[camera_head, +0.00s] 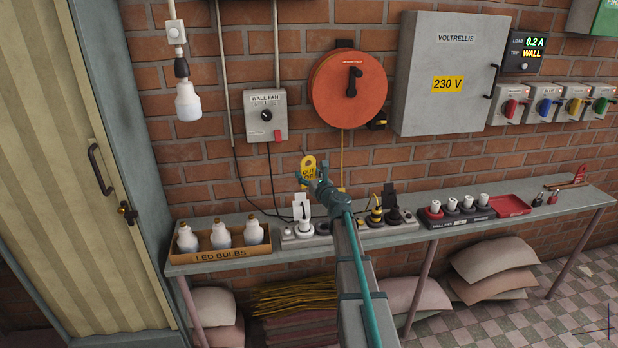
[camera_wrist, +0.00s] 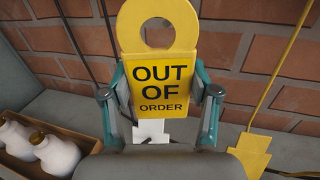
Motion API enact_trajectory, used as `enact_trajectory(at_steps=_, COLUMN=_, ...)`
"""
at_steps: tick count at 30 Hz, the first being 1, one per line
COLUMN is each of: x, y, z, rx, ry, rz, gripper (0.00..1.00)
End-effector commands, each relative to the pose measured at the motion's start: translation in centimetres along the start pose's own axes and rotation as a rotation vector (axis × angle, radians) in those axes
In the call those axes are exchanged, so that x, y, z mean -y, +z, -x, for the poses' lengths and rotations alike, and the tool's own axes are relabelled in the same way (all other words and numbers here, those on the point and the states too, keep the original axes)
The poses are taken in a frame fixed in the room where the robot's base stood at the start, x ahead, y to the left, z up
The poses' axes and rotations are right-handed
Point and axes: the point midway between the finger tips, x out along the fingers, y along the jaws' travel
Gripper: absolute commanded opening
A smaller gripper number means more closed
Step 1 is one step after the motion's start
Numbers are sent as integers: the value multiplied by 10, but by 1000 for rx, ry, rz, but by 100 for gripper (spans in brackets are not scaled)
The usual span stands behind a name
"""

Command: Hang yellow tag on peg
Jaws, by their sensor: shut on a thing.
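The yellow tag, printed OUT OF ORDER with a round hole at its top, fills the middle of the wrist view (camera_wrist: 158,62). It also shows in the head view (camera_head: 309,163), upright above the bench. My gripper (camera_head: 308,179) is shut on the tag's sides; its teal fingers flank the tag in the wrist view (camera_wrist: 161,88). The hole is above the fingers and clear of them. I cannot clearly make out the peg. A small red part (camera_head: 278,134) sticks out at the lower right of the WALL FAN box (camera_head: 254,103), up and left of the tag.
The narrow bench (camera_head: 440,238) carries a box of LED bulbs (camera_head: 220,255), power strips with plugs (camera_head: 400,227) and a red tray (camera_head: 509,206). The red reel (camera_head: 352,88) hangs above, its yellow cord running down right of the tag. Black cables run down the wall left of it.

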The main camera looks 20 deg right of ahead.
Motion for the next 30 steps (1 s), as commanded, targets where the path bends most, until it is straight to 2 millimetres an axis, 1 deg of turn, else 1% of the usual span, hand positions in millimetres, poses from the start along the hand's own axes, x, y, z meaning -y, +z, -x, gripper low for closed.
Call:
enact_trajectory(at_steps=1, x=1, y=0, z=-4, rx=0, ry=0, rz=0, gripper=31)
enact_trajectory(at_steps=21, x=11, y=-5, z=-39, rx=0, ry=0, rz=1, gripper=31)
enact_trajectory(at_steps=30, x=13, y=-9, z=-47, rx=0, ry=0, rz=0, gripper=31)
